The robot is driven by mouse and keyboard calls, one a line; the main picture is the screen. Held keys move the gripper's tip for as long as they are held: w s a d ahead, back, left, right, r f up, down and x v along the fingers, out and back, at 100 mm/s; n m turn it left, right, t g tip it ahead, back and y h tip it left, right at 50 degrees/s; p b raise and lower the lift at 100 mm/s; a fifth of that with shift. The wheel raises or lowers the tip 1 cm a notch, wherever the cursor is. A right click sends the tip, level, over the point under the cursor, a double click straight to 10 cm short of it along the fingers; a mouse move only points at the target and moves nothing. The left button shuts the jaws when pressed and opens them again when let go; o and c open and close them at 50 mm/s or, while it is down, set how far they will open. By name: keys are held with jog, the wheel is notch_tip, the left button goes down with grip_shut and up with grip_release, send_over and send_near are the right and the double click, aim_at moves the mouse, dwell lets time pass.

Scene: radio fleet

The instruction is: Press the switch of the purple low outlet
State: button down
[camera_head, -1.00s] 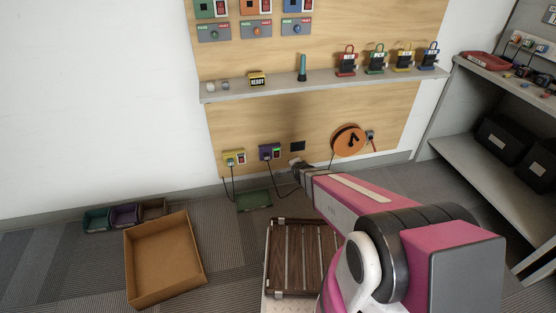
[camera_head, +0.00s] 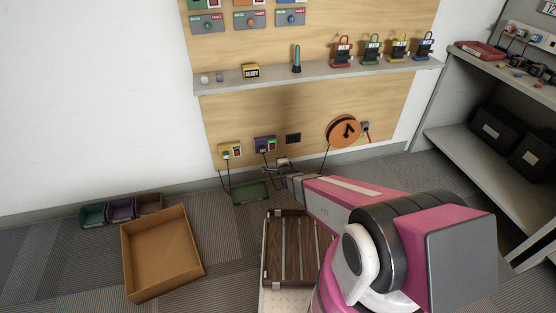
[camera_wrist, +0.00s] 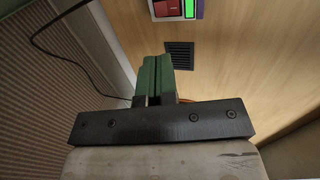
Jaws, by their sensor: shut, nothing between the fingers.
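The purple low outlet (camera_head: 265,145) is on the lower part of the wooden wall panel, with a black plug and cord in its left side. Its switch (camera_wrist: 178,8) shows at the top edge of the wrist view, with a dark red part and a bright green part; the rest of the outlet is cut off there. My gripper (camera_head: 268,171) is just below the outlet in the head view, apart from the switch. Its green fingers (camera_wrist: 156,75) are together and empty.
A yellow outlet (camera_head: 230,151) is left of the purple one. A dark vent (camera_head: 293,138) and an orange cord reel (camera_head: 343,131) are to its right. A green tray (camera_head: 250,192) lies on the floor below. A cord (camera_wrist: 37,35) hangs at left in the wrist view.

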aim_at(273, 149)
jog(key=x, duration=1.2)
jog(key=shift+w+a+f, duration=0.1)
jog(key=shift+w+f, duration=0.05)
jog(key=shift+w, duration=0.25)
jog(key=shift+w+a+f, duration=0.1)
jog(key=shift+w+f, duration=0.05)
jog(key=shift+w, duration=0.15)
jog(key=shift+s, duration=0.15)
jog(key=shift+s, duration=0.25)
jog(key=s+d, duration=0.4)
jog(key=s, duration=0.9)
jog(key=shift+r, duration=0.2)
